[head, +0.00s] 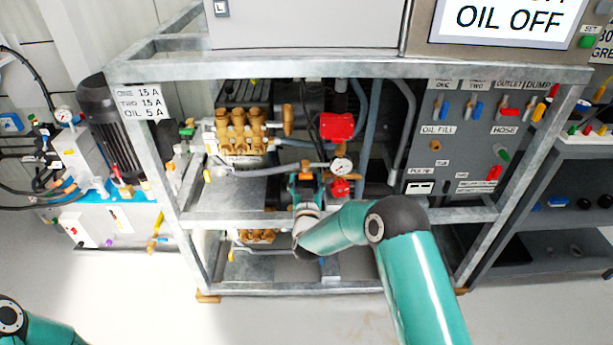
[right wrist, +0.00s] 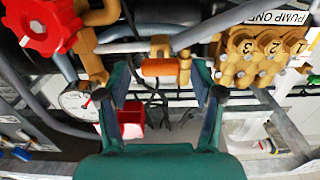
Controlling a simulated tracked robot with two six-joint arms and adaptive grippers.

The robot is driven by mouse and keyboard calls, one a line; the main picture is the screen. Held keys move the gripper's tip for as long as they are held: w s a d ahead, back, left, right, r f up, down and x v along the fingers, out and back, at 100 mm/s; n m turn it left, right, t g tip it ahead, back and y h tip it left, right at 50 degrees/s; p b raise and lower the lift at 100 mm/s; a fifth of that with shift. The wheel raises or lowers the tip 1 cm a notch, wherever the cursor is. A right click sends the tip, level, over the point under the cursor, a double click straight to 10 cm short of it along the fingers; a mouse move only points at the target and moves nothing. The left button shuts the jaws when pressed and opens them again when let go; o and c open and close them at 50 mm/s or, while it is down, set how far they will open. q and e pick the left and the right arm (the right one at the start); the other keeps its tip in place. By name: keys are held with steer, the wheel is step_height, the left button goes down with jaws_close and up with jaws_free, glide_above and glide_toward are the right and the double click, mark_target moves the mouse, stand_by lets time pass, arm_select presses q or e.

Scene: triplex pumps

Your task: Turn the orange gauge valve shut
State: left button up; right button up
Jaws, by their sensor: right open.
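The orange gauge valve handle (right wrist: 158,67) is a short orange bar on a brass fitting in the right wrist view. It lies crosswise between the fingertips of my right gripper (right wrist: 160,78), with a gap on each side; I cannot tell how deep it sits between them. My right gripper is open and empty. My left gripper is out of view.
A red wheel (right wrist: 42,24) and a red box (head: 337,126) are close to the right gripper. The brass pump block (head: 240,132) is left of it in the head view. Metal frame rails (head: 350,71) surround the opening. A grey valve panel (head: 462,145) is at right.

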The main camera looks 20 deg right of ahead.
steer(key=shift+x, duration=1.2)
steer(key=shift+c, duration=0.2)
steer(key=c, duration=1.1)
steer(key=shift+f+m+b, duration=0.15)
steer(key=shift+m+b, duration=0.45)
steer(key=shift+b, duration=0.45)
steer(key=m+b, duration=0.5)
steer(key=b, duration=0.1)
steer(key=m+b, duration=0.4)
steer(key=b, duration=0.3)
steer(key=m+b, duration=0.5)
steer(key=b, duration=0.2)
steer(key=shift+d+f+m, duration=0.25)
steer(key=shift+m, duration=0.05)
steer(key=shift+m+b, duration=1.2)
steer(key=shift+b, duration=0.1)
